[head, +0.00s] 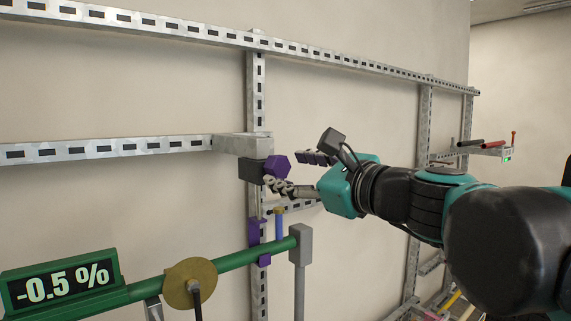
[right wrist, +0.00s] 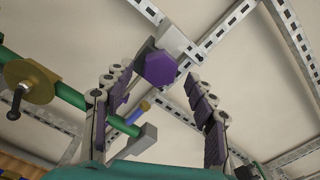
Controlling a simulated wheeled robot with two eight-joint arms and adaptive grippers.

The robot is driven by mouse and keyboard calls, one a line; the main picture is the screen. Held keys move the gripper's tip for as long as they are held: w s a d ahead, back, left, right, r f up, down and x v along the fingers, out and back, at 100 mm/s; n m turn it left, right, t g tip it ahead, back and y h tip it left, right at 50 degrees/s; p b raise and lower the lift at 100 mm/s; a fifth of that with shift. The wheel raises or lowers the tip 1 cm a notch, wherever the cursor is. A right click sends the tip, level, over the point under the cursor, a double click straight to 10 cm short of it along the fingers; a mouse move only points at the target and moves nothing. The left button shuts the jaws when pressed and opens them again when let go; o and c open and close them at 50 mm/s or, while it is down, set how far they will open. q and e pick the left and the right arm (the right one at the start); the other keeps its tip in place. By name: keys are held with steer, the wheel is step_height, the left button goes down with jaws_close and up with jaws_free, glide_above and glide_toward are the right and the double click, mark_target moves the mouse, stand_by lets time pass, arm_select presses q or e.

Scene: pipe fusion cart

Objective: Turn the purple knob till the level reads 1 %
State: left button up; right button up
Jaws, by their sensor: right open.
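The purple knob (head: 277,167) is six-sided and sits on a dark block (head: 252,170) fixed to the metal frame. In the right wrist view the knob (right wrist: 160,69) shows ahead, between and beyond the fingertips. My right gripper (head: 292,173) is open and empty, with its fingers spread near the knob; contact is not visible. It also shows in the right wrist view (right wrist: 163,85). The level display (head: 62,283) at the lower left reads -0.5 %. It sits on a green pipe (head: 235,258). My left gripper is not in view.
A brass disc (head: 190,283) with a crank is on the green pipe. A grey post (head: 300,250), a blue rod (head: 279,225) and purple clamp pieces (head: 254,232) stand below the knob. Slotted metal rails (head: 120,148) run along the wall. Red and black handles (head: 483,144) lie far right.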

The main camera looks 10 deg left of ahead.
steer(key=shift+x, duration=1)
steer(key=c, duration=1.2)
steer(key=shift+o, duration=0.2)
steer(key=shift+n, duration=0.4)
